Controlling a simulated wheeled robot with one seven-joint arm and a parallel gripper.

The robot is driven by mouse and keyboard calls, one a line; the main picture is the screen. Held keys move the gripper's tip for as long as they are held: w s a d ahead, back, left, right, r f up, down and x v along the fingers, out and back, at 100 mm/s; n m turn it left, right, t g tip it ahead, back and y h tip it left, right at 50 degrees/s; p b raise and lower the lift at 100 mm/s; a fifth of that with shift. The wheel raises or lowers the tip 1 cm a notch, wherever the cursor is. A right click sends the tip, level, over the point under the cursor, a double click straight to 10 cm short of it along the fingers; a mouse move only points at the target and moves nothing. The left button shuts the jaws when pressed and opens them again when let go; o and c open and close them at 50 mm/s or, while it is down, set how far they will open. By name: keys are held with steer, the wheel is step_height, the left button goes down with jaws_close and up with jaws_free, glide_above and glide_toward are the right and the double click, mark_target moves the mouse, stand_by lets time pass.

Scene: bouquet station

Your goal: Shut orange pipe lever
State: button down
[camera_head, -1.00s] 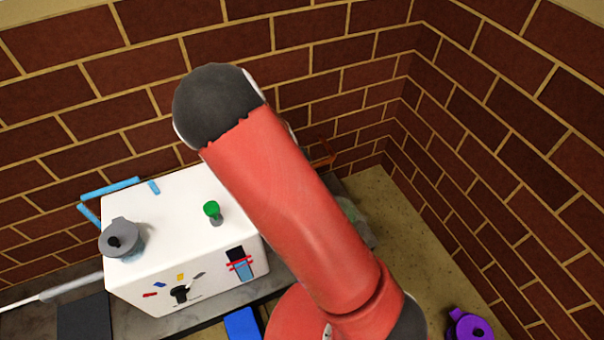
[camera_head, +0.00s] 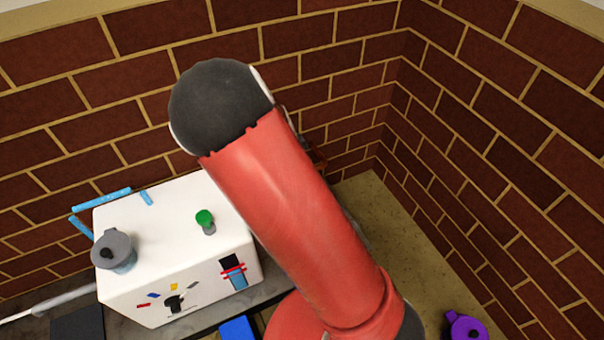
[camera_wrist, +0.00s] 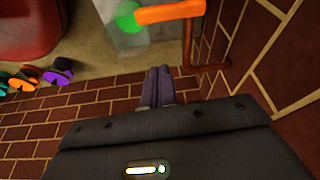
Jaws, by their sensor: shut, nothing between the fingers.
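The bright orange lever (camera_wrist: 170,12) lies across the top of the wrist view, at the upper end of a rust-coloured pipe (camera_wrist: 188,45) by the brick wall. My gripper (camera_wrist: 160,72) is shut and empty. Its fingertips point toward the lever and appear apart from it, with the pipe just to their right.
A green-topped translucent object (camera_wrist: 130,20) is beside the lever's left end. A white box (camera_head: 170,235) with a grey pot (camera_head: 115,250) and green knob (camera_head: 205,218) stands left of my arm. A purple object (camera_head: 465,328) lies lower right. Brick walls meet behind.

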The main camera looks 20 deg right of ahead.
steer(key=shift+v, duration=1.65)
